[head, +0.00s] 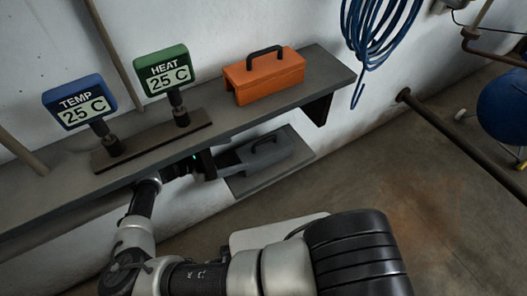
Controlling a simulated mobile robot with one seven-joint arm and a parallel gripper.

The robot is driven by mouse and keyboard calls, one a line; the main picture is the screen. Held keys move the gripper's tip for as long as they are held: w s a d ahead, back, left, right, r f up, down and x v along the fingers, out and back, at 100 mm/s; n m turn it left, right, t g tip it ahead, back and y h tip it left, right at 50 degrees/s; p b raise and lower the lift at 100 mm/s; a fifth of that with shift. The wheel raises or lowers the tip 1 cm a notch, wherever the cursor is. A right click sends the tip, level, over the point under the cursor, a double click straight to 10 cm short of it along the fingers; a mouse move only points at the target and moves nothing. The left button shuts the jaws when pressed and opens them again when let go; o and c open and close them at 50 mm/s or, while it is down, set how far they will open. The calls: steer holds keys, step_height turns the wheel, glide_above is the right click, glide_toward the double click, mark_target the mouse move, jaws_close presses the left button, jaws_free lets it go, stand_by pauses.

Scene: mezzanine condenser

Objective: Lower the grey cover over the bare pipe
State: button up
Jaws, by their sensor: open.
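The grey cover (262,152), a box shape with a dark handle on top, sits on a low grey ledge below the shelf at the centre. My gripper (219,164) is open, just left of the grey cover, with its fingers pointing towards it. The fingers are small and dark, and I cannot tell whether they touch the cover. A dark pipe (452,133) runs from the wall down to the right with no cover on it; I cannot tell whether it is the bare pipe.
An orange cover (265,79) with a black handle stands on the grey shelf (215,120) above my gripper. Left of it are a HEAT display (162,72) and a TEMP display (80,104). A blue hose coil (375,30) hangs on the wall. The floor at right is mostly clear.

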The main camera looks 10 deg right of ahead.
mark_target(255, 149)
steer(key=x, duration=0.6)
steer(key=shift+f+b, duration=0.1)
steer(key=shift+b, duration=0.2)
steer(key=shift+b+x, duration=0.4)
steer(key=shift+x, duration=2.35)
steer(key=shift+s+d, duration=0.1)
steer(key=shift+s, duration=0.1)
steer(key=c, duration=1.4)
